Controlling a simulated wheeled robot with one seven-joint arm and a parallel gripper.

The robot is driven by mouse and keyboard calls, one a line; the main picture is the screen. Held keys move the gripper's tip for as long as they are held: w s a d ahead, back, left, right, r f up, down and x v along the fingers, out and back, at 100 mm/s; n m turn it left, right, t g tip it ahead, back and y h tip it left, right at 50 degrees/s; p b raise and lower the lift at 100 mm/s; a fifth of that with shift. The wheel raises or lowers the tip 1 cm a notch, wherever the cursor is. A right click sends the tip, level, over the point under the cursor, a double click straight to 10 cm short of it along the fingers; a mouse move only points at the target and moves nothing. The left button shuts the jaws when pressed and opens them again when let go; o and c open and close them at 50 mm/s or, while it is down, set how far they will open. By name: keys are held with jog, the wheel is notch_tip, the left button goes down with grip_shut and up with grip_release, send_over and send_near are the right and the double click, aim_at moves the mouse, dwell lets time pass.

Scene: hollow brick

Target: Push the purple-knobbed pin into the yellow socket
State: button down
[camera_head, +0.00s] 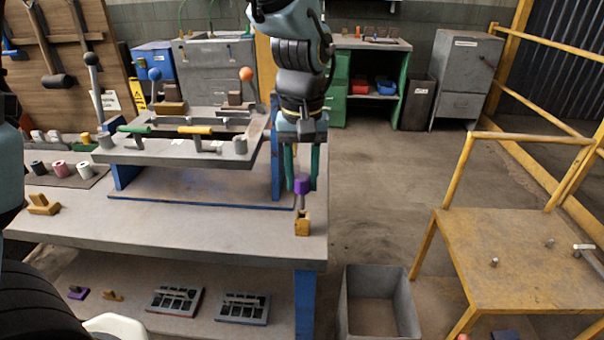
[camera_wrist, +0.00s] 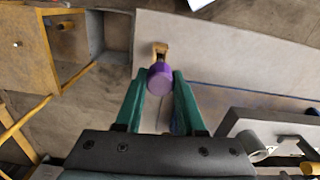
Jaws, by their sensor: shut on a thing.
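My gripper (camera_head: 302,183) points down over the right front corner of the workbench, its green fingers shut on the purple knob (camera_head: 302,187) of the pin. The grey shaft shows below the knob, and its lower end is at or just above the top of the yellow socket (camera_head: 302,227); I cannot tell whether it has entered. In the wrist view the purple knob (camera_wrist: 160,77) sits between the fingertips (camera_wrist: 160,84).
A raised grey fixture plate (camera_head: 180,153) with levers stands left of my gripper on the workbench (camera_head: 170,231). Another yellow block (camera_head: 43,204) lies at the bench's left. A grey bin (camera_head: 378,305) stands on the floor, and a yellow cart (camera_head: 510,245) is at right. Floor between is clear.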

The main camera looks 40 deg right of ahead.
aim_at(302, 209)
jog(key=shift+r, duration=0.1)
jog(key=shift+f+b, duration=1.75)
jog(key=shift+f, duration=1.2)
dwell(0.8)
jog(key=shift+c, duration=2.2)
grip_release()
notch_tip(302, 209, up, 11)
jog(key=shift+f+b, duration=0.1)
jog(key=shift+b, duration=0.45)
